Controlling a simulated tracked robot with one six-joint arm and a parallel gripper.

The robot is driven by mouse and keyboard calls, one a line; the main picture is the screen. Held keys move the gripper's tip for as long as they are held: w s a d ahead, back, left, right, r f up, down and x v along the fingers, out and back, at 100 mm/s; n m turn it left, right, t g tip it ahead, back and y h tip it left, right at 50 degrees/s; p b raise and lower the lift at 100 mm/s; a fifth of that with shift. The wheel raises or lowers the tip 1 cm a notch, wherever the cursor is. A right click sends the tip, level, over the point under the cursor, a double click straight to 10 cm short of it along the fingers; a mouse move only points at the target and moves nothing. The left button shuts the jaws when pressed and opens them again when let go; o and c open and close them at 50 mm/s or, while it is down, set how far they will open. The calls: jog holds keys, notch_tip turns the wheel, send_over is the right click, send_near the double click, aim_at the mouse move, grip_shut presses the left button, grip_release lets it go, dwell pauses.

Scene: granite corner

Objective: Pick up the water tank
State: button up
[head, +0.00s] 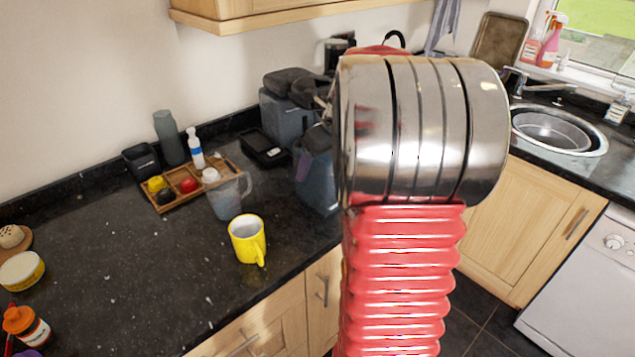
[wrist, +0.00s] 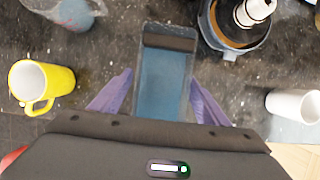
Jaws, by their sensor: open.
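The water tank (wrist: 163,85) is a translucent blue box with a dark band at its far end, in the middle of the wrist view. My gripper (wrist: 160,88) is open. Its two purple fingers stand on either side of the tank's near part, with a small gap showing at the left finger. In the head view my arm hides most of this area. A purple finger (head: 303,165) shows left of my arm, beside a bluish-grey body that I cannot clearly tell apart.
A yellow mug (head: 247,240) and a clear jug (head: 228,196) stand on the dark counter to the left. A wooden tray (head: 185,197) holds small items behind them.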

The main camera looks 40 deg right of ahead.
jog(key=shift+c, duration=0.2)
grip_shut()
dwell(0.8)
jog(key=shift+r, duration=0.1)
